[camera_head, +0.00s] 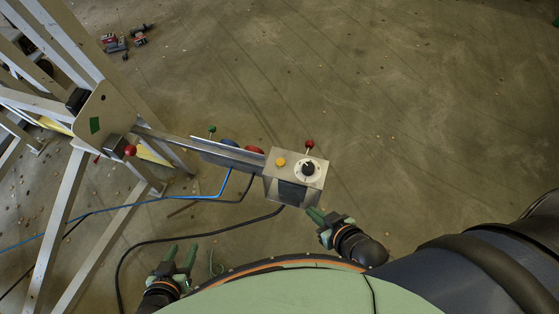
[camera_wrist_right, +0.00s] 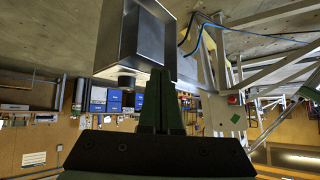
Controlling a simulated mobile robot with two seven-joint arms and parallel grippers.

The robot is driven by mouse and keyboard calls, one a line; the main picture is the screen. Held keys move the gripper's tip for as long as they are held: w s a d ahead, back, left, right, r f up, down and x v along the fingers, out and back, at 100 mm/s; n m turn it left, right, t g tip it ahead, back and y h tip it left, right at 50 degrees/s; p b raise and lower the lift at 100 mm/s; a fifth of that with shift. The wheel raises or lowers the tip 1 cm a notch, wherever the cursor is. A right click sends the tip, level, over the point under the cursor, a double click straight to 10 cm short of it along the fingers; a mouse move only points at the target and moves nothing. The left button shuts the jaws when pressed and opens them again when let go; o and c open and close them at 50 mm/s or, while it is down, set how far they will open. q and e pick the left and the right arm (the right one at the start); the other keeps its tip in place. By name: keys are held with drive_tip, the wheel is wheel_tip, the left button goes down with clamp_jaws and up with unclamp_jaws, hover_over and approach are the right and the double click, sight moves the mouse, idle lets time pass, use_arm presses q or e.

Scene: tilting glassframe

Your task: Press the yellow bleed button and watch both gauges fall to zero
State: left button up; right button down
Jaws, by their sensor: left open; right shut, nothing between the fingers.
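The yellow button (camera_head: 280,162) sits on the top face of a metal control box (camera_head: 270,188), left of a black knob (camera_head: 308,169) on a white disc. A blue round part (camera_head: 228,144) and a red round part (camera_head: 254,150) show behind the bar; they may be the gauges, but no dial face or needle is visible. My right gripper (camera_head: 315,214) is shut and empty, just below the box's near side. In the right wrist view its fingers (camera_wrist_right: 160,100) overlap the box (camera_wrist_right: 118,45), contact unclear; the button is not visible there. My left gripper (camera_head: 181,256) is open and empty, lower left, away from the box.
A red-knobbed lever (camera_head: 310,144) and a green-knobbed lever (camera_head: 211,130) stand near the bar. A metal frame (camera_head: 62,215) fills the left. Blue (camera_head: 150,201) and black (camera_head: 122,262) hoses cross the floor. The floor at right is mostly clear.

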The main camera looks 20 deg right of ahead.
drive_tip(key=w+a+r+n+y+p, duration=0.2)
drive_tip(key=w+a+r+n+y, duration=0.1)
drive_tip(key=w+a+r+n, duration=0.25)
wheel_tip(320, 180, up, 4)
drive_tip(key=n+g+p, duration=0.2)
drive_tip(key=n+p, duration=0.1)
drive_tip(key=n, duration=0.6)
hover_over(285, 163)
drive_tip(key=shift+r, duration=0.1)
drive_tip(key=shift+b, duration=0.4)
wheel_tip(285, 163, down, 7)
drive_tip(key=b, duration=0.6)
drive_tip(key=shift+a+f+b, duration=0.1)
drive_tip(key=shift+f+b, duration=0.45)
drive_tip(key=shift+f, duration=0.35)
drive_tip(key=shift+f, duration=0.15)
